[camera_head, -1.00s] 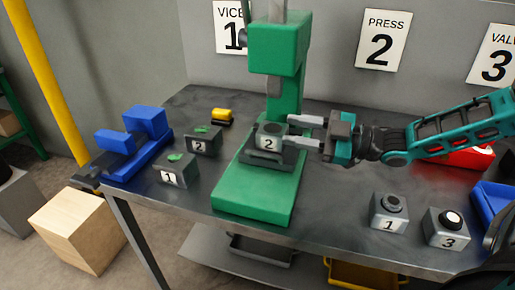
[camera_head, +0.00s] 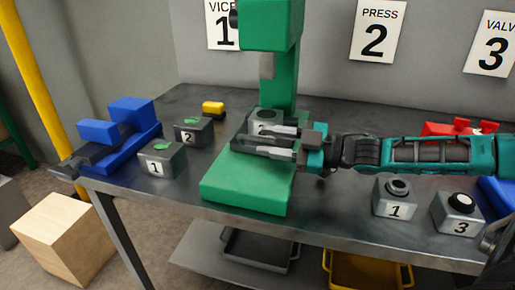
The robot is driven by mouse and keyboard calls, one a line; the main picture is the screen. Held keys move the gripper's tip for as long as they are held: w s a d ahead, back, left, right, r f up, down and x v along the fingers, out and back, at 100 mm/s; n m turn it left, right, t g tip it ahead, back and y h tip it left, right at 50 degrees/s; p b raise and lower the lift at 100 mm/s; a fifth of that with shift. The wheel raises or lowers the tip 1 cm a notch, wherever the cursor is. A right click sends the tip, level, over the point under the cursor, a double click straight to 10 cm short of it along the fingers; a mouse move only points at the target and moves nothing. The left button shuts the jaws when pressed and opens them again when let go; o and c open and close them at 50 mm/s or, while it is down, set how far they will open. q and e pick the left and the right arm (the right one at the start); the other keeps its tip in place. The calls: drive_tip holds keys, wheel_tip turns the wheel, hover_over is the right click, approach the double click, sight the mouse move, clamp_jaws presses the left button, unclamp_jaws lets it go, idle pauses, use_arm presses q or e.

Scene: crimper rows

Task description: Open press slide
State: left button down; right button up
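The green press (camera_head: 245,185) stands on the table, its column rising at the back of its base. A dark slide (camera_head: 247,147) sits on the base under the press head, with a grey block (camera_head: 262,117) on it. My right gripper (camera_head: 276,141) reaches in from the right, low over the base. Its two pale fingers are apart, at the slide and in front of the block, covering part of both. I cannot tell whether the fingers touch the slide. My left gripper is not in view.
A blue vice (camera_head: 135,140) stands at the left table edge. Dark blocks 1 (camera_head: 158,164) and 2 (camera_head: 190,133) stand left of the press, with a yellow object (camera_head: 213,107) behind.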

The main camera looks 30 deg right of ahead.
sight(257, 139)
drive_tip(key=shift+w+a, duration=0.45)
drive_tip(key=shift+w, duration=0.05)
drive_tip(key=shift+b+x, duration=0.3)
drive_tip(key=shift+x, duration=0.75)
drive_tip(key=shift+c, duration=0.5)
clamp_jaws()
